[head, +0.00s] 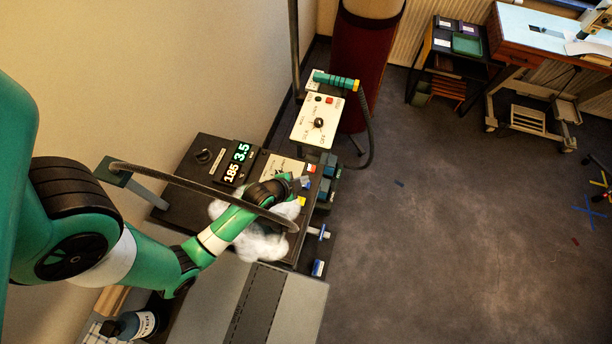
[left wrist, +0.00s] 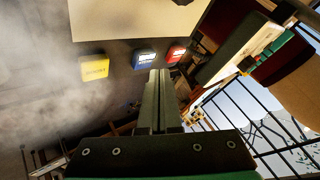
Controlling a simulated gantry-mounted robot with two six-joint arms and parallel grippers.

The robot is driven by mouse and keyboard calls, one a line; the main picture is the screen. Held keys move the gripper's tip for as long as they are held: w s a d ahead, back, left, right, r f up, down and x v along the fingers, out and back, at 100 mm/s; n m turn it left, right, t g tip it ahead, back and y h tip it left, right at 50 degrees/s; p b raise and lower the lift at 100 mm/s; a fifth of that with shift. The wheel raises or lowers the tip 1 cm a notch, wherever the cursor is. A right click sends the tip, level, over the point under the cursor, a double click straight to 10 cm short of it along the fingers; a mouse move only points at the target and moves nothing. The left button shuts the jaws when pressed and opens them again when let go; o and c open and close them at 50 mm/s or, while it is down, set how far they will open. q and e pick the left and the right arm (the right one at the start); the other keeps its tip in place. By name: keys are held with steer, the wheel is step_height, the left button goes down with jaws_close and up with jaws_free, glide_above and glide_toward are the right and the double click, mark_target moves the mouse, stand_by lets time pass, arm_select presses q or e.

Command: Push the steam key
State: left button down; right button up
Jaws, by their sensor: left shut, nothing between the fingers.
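Three coloured keys sit in a row on the dark control unit (head: 205,160): a yellow key (left wrist: 95,69), a blue key (left wrist: 144,59) and a red key (left wrist: 175,54). Their labels are too small to read surely, so I cannot tell which is the steam key. My left gripper (left wrist: 160,73) is shut and empty. In the left wrist view its fingertips are just below the blue and red keys; I cannot tell whether they touch one. In the head view the left gripper (head: 294,184) is over the key row and partly hides it. My right gripper is not in view.
White steam (head: 250,238) billows around my left forearm. A lit display (head: 236,163) shows numbers. A cream control box (head: 317,123) with a knob and a green-handled hose stands behind. A curved dark hose arches over my arm. The floor to the right is mostly clear.

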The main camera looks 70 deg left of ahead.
arm_select(q)
steer(key=shift+f, duration=0.4)
steer(key=shift+f+b, duration=0.45)
stand_by(0.4)
steer(key=shift+r+p, duration=0.95)
steer(key=shift+p, duration=0.1)
step_height(320, 180, up, 6)
steer(key=p, duration=0.6)
steer(key=shift+d, duration=0.1)
